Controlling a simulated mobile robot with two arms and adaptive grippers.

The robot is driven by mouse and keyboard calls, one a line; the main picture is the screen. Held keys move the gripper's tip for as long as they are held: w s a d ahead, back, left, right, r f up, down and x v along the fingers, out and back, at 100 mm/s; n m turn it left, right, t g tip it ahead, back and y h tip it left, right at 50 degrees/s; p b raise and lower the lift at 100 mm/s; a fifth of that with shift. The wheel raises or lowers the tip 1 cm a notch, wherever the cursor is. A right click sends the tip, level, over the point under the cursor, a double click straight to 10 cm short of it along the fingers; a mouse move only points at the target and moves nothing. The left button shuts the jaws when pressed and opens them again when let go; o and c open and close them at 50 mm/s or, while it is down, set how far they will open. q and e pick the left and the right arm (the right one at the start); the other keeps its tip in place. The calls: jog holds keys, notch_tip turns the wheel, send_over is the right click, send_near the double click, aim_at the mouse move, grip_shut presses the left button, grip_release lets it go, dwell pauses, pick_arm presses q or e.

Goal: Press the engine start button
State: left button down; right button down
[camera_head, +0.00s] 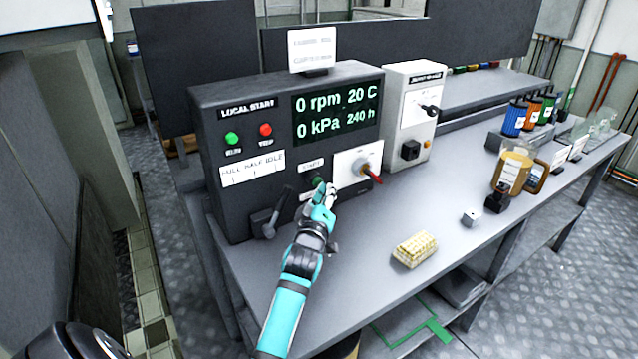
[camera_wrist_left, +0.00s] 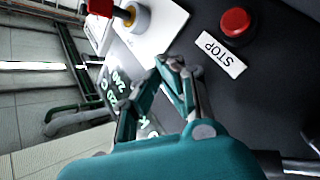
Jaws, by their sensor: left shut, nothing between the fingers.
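The dark LOCAL START panel (camera_head: 241,175) stands on the bench. A small green button (camera_head: 317,181) sits below a START label (camera_head: 311,166) on its lower front. My left gripper (camera_head: 329,191) is shut and empty, with its fingertips just right of this button; I cannot tell whether they touch the panel. In the left wrist view the shut fingertips (camera_wrist_left: 172,64) point at the panel between a white plate and a red button (camera_wrist_left: 237,22) with a STOP label (camera_wrist_left: 220,54). The green button is not visible there. My right gripper is not in view.
A white plate with a red-handled rotary switch (camera_head: 366,168) is right of my gripper. A black lever (camera_head: 272,218) sticks out at the left. The display (camera_head: 338,113) reads 0 rpm.

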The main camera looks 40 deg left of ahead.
pick_arm(q)
jog(key=shift+w+a, duration=0.2)
jog(key=shift+a, duration=0.3)
dwell(0.4)
dwell(0.3)
jog(key=shift+s+d+p, duration=0.2)
jog(key=shift+d, duration=0.25)
jog(key=shift+s+d+p, duration=0.15)
jog(key=shift+s+d, duration=0.05)
jog(key=shift+d, duration=0.25)
